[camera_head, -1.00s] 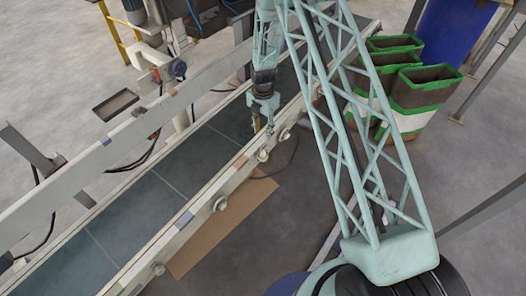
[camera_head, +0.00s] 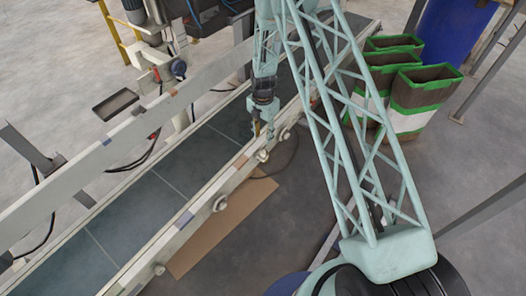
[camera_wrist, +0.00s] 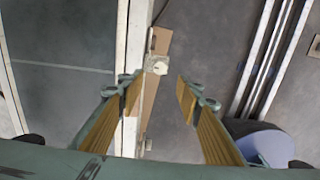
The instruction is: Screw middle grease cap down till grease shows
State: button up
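Several pale round caps sit along the near side rail of the conveyor. One cap (camera_head: 262,155) is just below my gripper (camera_head: 263,137) in the head view; another cap (camera_head: 220,203) is further down the rail. In the wrist view a cream cap (camera_wrist: 157,65) shows ahead, between and just beyond the tips of my gripper (camera_wrist: 157,88). The fingers are wide apart with yellow inner pads, and nothing is between them. I cannot tell for sure which cap is the middle one. No grease can be made out.
The conveyor belt (camera_head: 150,195) is bare beside the rail. A brown cardboard sheet (camera_head: 215,230) lies on the floor under the near rail. Brown sacks with green rims (camera_head: 422,88) stand at the right, by a blue drum (camera_head: 445,30). A small tray (camera_head: 115,104) is beyond the far rail.

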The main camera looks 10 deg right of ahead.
aim_at(263, 152)
jog(key=shift+f+b, duration=0.9)
jog(key=shift+f, duration=5.05)
jog(key=c, duration=0.9)
